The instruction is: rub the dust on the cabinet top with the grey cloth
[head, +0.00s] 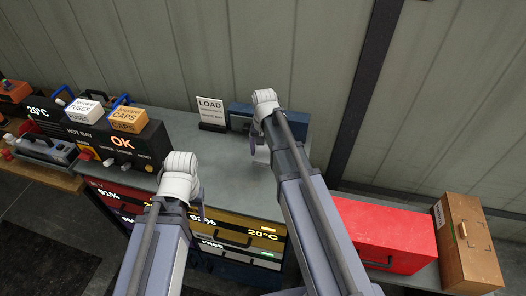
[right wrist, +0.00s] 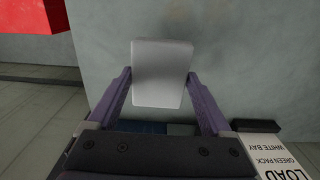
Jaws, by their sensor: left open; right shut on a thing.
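The grey cloth (right wrist: 162,72) is a pale, folded pad between the two purple fingers of my right gripper (right wrist: 160,85), which is shut on it. It is over the grey cabinet top (right wrist: 240,65); I cannot tell whether it touches the surface. In the head view my right gripper (head: 262,152) is over the back right of the cabinet top (head: 228,188). A faint brownish smudge, perhaps dust (right wrist: 203,45), shows beside the cloth in the right wrist view. My left gripper (head: 198,208) is open near the cabinet's front edge, largely hidden by its wrist.
A LOAD sign (head: 210,109) and a blue case (head: 240,116) stand at the back. A black OK unit (head: 150,143) with boxes on top stands left. A red case (head: 385,232) and a brown box (head: 467,245) are right. The middle of the top is clear.

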